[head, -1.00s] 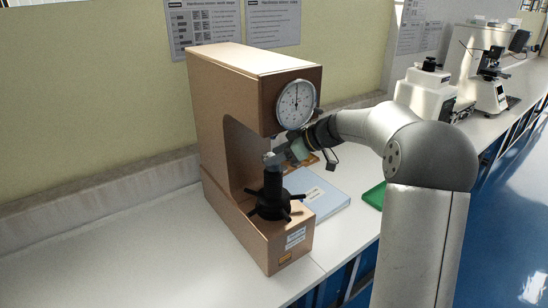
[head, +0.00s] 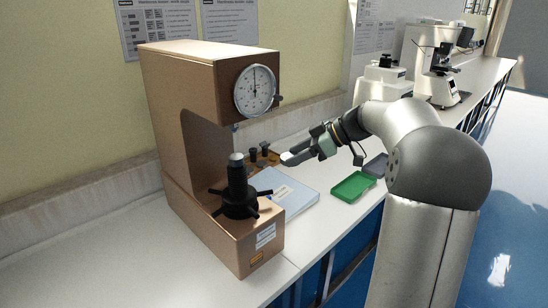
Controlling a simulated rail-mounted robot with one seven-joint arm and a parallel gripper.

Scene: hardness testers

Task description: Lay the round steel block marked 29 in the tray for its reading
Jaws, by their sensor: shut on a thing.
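My gripper (head: 297,156) is shut on a small pale, flat steel block (head: 287,159), held in the air to the right of the copper-coloured hardness tester (head: 180,75). No marking on the block can be read. A green tray (head: 352,187) lies on the bench to the right of and below my gripper. A dark grey tray (head: 377,165) lies just behind it. Both look empty.
A pale blue booklet (head: 292,196) lies beside the tester. A wooden holder with several dark pieces (head: 264,155) stands behind it. The dial gauge (head: 256,91) overhangs the anvil. A white instrument (head: 383,80) stands farther along the bench. The bench's front edge runs close by the trays.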

